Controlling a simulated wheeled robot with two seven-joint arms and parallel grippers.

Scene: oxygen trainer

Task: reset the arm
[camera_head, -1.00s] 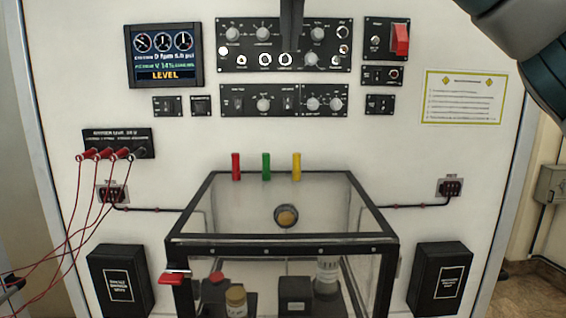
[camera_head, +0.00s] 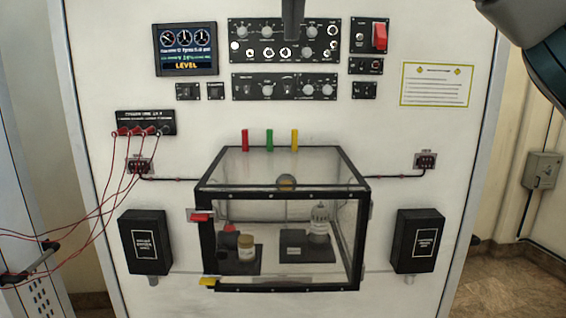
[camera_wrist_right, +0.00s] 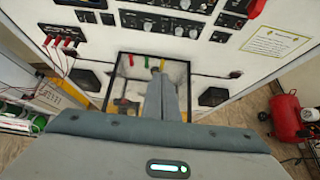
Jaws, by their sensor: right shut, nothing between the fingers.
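Part of my right arm (camera_head: 545,50) shows at the top right of the head view. My left gripper is in neither view. The clear box (camera_head: 364,235) with a black frame stands against the white panel board, apart from the gripper as far as I can tell.
Switch panels (camera_head: 284,86) and a display (camera_head: 186,48) are on the white board. Red leads (camera_head: 100,205) run off left. Two black boxes (camera_head: 146,241) (camera_head: 418,240) flank the clear box. A red compressor (camera_wrist_right: 292,118) stands on the floor at right in the wrist view.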

